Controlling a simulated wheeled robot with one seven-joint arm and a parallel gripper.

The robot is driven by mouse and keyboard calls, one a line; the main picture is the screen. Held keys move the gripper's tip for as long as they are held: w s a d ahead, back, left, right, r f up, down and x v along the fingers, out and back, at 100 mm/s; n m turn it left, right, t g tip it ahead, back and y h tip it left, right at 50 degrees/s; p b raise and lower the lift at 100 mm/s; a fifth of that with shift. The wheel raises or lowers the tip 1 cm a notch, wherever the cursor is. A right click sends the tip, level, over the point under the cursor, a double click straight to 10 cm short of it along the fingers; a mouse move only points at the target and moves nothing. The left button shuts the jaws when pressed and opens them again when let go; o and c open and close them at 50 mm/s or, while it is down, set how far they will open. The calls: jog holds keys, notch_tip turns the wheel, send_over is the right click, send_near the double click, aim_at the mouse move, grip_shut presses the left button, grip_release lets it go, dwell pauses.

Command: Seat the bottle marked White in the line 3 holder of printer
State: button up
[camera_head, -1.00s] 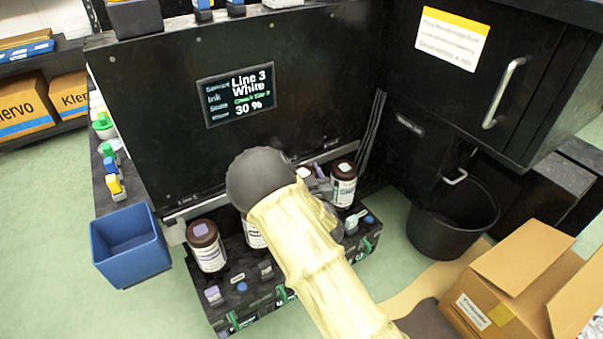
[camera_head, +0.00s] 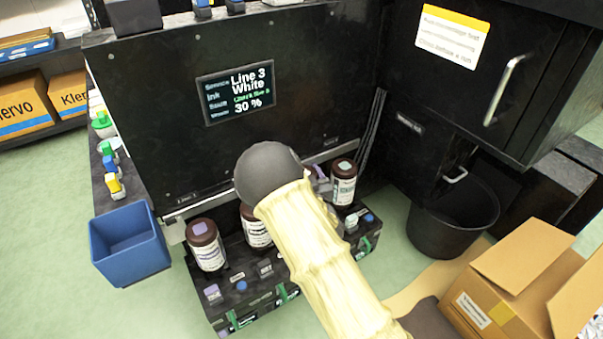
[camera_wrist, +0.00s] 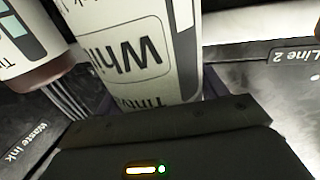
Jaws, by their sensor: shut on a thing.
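The bottle marked White (camera_wrist: 160,50) fills the middle of the wrist view, its white label reading "Whi". My gripper (camera_wrist: 155,105) is shut on it; the dark gripper body crosses the bottom of that view. In the head view my sleeved arm and round dark joint hide the gripper and the held bottle. The printer's (camera_head: 150,120) display (camera_head: 236,93) reads Line 3, White, 30 %. A "Line 2" label (camera_wrist: 292,54) lies right of the bottle in the wrist view. The line 3 holder is not clearly visible, and I cannot tell whether the bottle touches it.
Brown-capped bottles stand at left (camera_head: 206,246), beside my arm (camera_head: 254,228) and at right (camera_head: 343,182). One neighbour (camera_wrist: 35,45) is close left of the held bottle in the wrist view. A blue bin (camera_head: 130,247), black bucket (camera_head: 455,215) and open carton (camera_head: 525,275) stand around.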

jog(key=shift+f+b, duration=0.5)
jog(key=shift+f, duration=0.2)
jog(key=shift+f+b, duration=0.5)
jog(key=shift+f, duration=0.35)
dwell(0.4)
jog(key=shift+f+b, duration=0.3)
jog(key=shift+f, duration=0.05)
jog(key=o, duration=1.8)
jog(key=shift+c, duration=0.2)
jog(key=shift+o, duration=0.3)
jog(key=shift+f, duration=0.1)
